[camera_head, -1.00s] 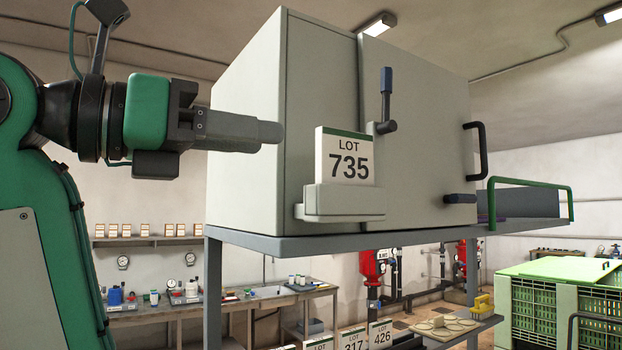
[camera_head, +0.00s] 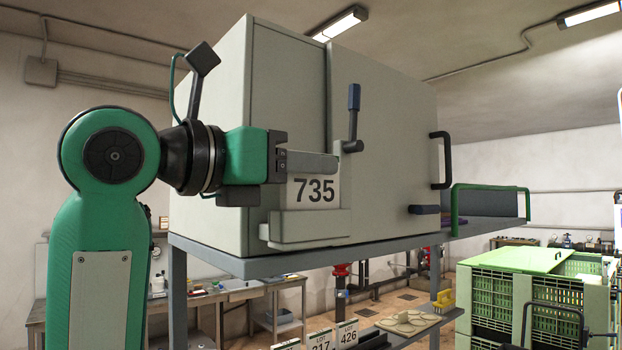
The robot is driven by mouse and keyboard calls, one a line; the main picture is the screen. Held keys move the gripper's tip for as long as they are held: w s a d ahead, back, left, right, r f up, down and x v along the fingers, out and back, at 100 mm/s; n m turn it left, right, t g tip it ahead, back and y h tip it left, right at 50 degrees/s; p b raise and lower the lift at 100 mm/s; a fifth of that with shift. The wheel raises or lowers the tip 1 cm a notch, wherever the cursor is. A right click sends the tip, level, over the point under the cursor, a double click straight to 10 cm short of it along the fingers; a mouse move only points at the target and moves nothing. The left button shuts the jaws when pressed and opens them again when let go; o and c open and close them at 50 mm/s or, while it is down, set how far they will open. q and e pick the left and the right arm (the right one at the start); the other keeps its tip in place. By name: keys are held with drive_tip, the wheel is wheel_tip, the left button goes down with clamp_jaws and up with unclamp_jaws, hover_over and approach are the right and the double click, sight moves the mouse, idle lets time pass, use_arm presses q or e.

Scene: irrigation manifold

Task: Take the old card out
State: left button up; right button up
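The card marked 735 (camera_head: 314,192) stands upright in a grey holder (camera_head: 310,228) on the front of a large grey cabinet (camera_head: 385,150). The far finger is hidden, so the gap between the fingers does not show. The card still sits in the holder.
A blue-tipped lever (camera_head: 353,112) and a black handle (camera_head: 441,160) stick out of the cabinet right of the card. The cabinet stands on a grey shelf (camera_head: 255,266). A green crate (camera_head: 540,295) stands at lower right.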

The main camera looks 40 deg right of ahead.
drive_tip(key=shift+d+r, duration=0.1)
drive_tip(key=shift+d, duration=1.2)
use_arm(q)
drive_tip(key=shift+s+r, duration=0.5)
drive_tip(key=shift+s, duration=0.25)
use_arm(e)
drive_tip(key=shift+a, duration=0.15)
clamp_jaws()
